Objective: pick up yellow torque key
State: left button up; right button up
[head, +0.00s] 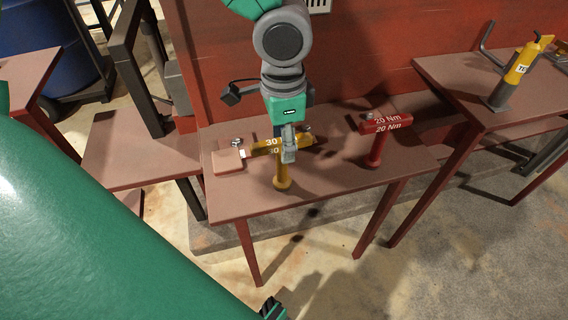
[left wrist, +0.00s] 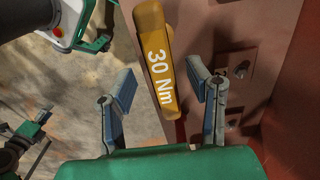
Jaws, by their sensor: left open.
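The yellow torque key (head: 282,172) stands upright on the middle table, its handle crosswise on top of a stem with a round foot. My left gripper (head: 289,153) is over the handle from above and hides part of it. In the left wrist view, the yellow key's handle (left wrist: 158,60) reads "30 Nm" and lies between the two spread fingers of my left gripper (left wrist: 160,85). A gap shows on both sides, so the fingers are apart from the handle there.
A red torque key (head: 376,150) marked "20 Nm" stands to the right on the same brown table (head: 330,185). A yellow tool (head: 514,72) stands on the right table (head: 440,68). A red wall (head: 370,50) rises behind. A blue barrel (head: 40,45) is at the far left.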

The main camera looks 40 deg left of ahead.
pick_arm(q)
jog(key=f, duration=0.2)
jog(key=shift+w+a+f+b, duration=0.1)
jog(key=shift+a+f+b, duration=0.1)
jog(key=shift+f+b, duration=0.2)
jog(key=shift+a+f, duration=0.15)
grip_shut()
jog(key=shift+d, duration=0.25)
jog(key=shift+r, duration=0.2)
